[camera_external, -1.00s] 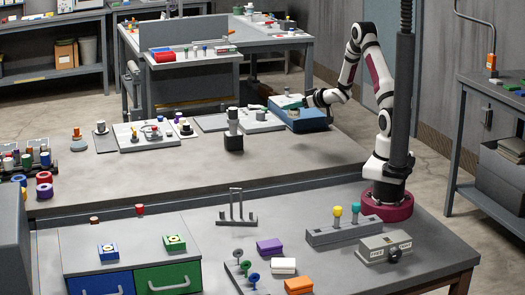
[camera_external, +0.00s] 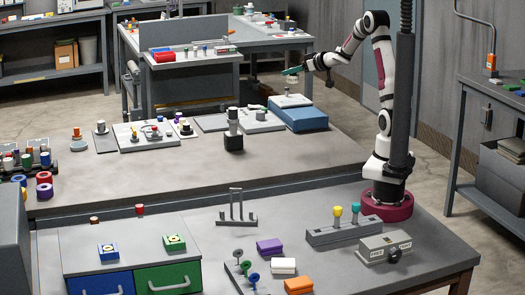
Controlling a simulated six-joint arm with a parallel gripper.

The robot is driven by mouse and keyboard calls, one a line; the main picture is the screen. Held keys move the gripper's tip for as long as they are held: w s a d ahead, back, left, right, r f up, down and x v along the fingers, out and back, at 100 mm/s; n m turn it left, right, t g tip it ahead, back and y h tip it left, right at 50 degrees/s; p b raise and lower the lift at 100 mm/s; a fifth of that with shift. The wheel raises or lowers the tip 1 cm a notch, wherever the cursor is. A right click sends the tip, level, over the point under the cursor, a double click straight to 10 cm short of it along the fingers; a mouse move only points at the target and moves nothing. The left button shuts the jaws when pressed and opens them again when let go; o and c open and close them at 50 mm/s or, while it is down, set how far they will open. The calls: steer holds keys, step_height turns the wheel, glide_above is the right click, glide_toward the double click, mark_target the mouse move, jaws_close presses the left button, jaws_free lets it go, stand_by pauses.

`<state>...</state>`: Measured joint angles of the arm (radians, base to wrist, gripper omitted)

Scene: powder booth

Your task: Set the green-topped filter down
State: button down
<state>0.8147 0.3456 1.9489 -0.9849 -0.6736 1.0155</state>
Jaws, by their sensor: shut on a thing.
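The green-topped filter shows as a small green piece (camera_external: 292,71) at the tip of my gripper (camera_external: 302,69), at the back right. My gripper is shut on it and holds it in the air above the blue box (camera_external: 305,117). The fingers are too small to make out clearly. A pale disc-like piece (camera_external: 290,101) lies on the left part of the blue box, below the held filter and apart from it.
A light flat board (camera_external: 255,126) with small parts adjoins the blue box on the left. The middle of the grey table (camera_external: 280,165) is clear.

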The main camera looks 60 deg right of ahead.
steer(key=w+a+n+y, duration=0.4)
steer(key=w+a+y, duration=0.1)
steer(key=w+a, duration=2.1)
steer(key=f, duration=0.7)
steer(key=s+a+f, duration=0.1)
steer(key=f, duration=0.6)
steer(key=s+f, duration=0.1)
steer(key=f, duration=0.6)
steer(key=shift+a+f, duration=0.25)
steer(key=shift+f, duration=0.05)
steer(key=c, duration=0.6)
jaws_free()
steer(key=shift+f, duration=0.15)
